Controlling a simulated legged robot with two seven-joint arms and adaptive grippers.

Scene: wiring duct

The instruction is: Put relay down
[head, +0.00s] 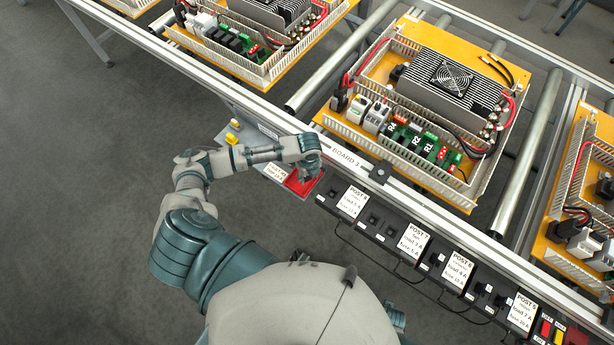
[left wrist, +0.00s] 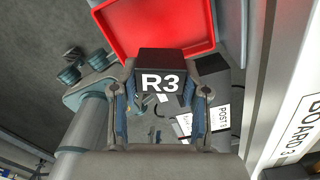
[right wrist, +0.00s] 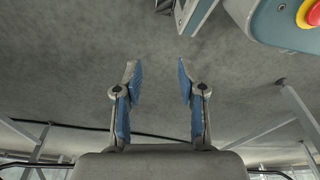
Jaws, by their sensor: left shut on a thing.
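The relay R3 (left wrist: 160,84) is a black block with a white "R3" on its face. My left gripper (left wrist: 160,100) is shut on it, with one finger on each side. A red tray (left wrist: 150,25) lies just beyond the relay in the left wrist view. In the head view my left gripper (head: 308,172) is over the red tray (head: 298,187) and hides much of it; the relay is hard to make out there. Whether the relay touches the tray cannot be told. My right gripper (right wrist: 159,75) is open and empty above bare grey floor.
Board 3 (head: 420,185) sits on the rail, with relays R1 and R2 among its green parts and a fan unit (head: 452,78). A row of labelled posts (head: 405,240) runs along the front edge. A yellow button (head: 232,138) stands left of the tray. An emergency stop (right wrist: 311,14) shows top right.

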